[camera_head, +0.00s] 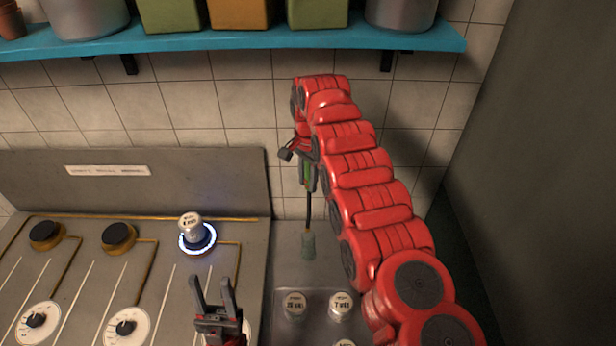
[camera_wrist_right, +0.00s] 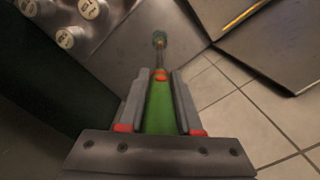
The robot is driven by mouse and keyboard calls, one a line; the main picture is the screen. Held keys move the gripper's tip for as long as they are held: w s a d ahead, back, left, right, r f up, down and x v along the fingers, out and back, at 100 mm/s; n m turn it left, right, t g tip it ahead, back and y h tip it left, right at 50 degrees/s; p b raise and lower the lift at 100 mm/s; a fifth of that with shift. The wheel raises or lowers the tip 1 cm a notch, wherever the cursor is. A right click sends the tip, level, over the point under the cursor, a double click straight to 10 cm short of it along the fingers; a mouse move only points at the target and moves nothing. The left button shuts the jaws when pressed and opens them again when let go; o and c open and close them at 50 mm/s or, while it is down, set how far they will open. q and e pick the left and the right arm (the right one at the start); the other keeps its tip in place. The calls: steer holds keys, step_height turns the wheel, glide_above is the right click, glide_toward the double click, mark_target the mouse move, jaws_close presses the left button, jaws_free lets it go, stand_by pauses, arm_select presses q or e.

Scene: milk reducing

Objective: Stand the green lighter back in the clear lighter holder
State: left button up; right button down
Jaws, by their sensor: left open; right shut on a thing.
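The green lighter (camera_head: 307,178) hangs upright with its long dark neck pointing down. My right gripper (camera_head: 301,160) is shut on its green body, which also shows between the fingers in the right wrist view (camera_wrist_right: 160,110). The small clear lighter holder (camera_head: 308,246) stands on the counter below, and it also shows in the right wrist view (camera_wrist_right: 160,39). The neck's tip is at the holder's mouth; I cannot tell whether it is inside. My left gripper (camera_head: 216,287) is open and empty, low over the stove front, left of the holder.
A tray (camera_head: 281,318) with several lidded jars lies in front of the holder. A small labelled container (camera_head: 190,227) stands on the glowing blue burner (camera_head: 212,238) to the left. A tiled wall is behind; a blue shelf (camera_head: 250,40) with pots is above.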

mark_target(308, 216)
steer(key=shift+w+f, duration=0.1)
steer(key=shift+f, duration=0.8)
steer(key=shift+f+b, duration=0.45)
steer(key=shift+b, duration=0.05)
steer(key=shift+f+b, duration=0.45)
steer(key=shift+f, duration=0.25)
step_height(308, 216, down, 3)
steer(key=shift+f+b, duration=0.1)
steer(key=shift+b, duration=1)
steer(key=shift+f+b, duration=1.75)
steer(key=shift+f, duration=0.25)
steer(key=c, duration=0.5)
jaws_free()
steer(key=shift+r, duration=0.1)
